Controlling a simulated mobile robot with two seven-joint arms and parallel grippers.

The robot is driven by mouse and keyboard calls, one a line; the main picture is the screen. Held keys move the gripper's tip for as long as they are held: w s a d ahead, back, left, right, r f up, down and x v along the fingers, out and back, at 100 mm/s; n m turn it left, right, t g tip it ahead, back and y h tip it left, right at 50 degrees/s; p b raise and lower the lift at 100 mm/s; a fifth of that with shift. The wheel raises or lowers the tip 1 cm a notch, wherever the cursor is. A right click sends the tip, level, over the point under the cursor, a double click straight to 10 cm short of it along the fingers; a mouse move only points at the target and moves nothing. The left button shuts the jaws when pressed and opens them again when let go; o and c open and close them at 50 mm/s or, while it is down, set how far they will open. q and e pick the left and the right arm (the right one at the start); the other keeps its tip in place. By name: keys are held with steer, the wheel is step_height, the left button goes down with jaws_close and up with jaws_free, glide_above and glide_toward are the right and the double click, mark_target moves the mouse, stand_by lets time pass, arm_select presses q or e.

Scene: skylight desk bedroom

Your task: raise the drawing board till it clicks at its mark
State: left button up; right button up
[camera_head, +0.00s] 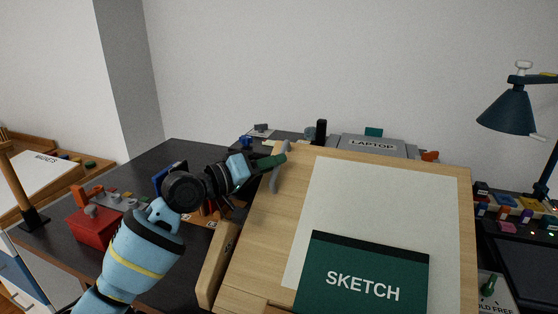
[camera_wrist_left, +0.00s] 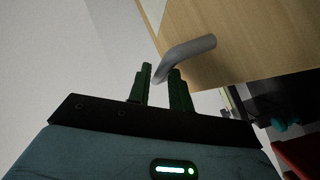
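The drawing board (camera_head: 258,211) is a pale wooden panel, tilted up, with a white sheet (camera_head: 388,197) and a green SKETCH pad (camera_head: 359,281) on it. A grey bent handle (camera_head: 279,170) sits at its upper left edge. My left gripper (camera_head: 279,160) reaches this handle from the left. In the left wrist view the handle (camera_wrist_left: 190,49) runs down between the narrowly spaced green fingers (camera_wrist_left: 161,72), which look shut on it. The board's wooden edge (camera_wrist_left: 215,68) is just beyond. I see no click mark. My right gripper is not in view.
A dark desk (camera_head: 168,155) lies around the board. A lamp (camera_head: 507,111) and a black tablet (camera_head: 530,270) are close on the right.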

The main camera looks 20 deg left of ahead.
arm_select(q)
steer(key=shift+x, duration=1.05)
jaws_close()
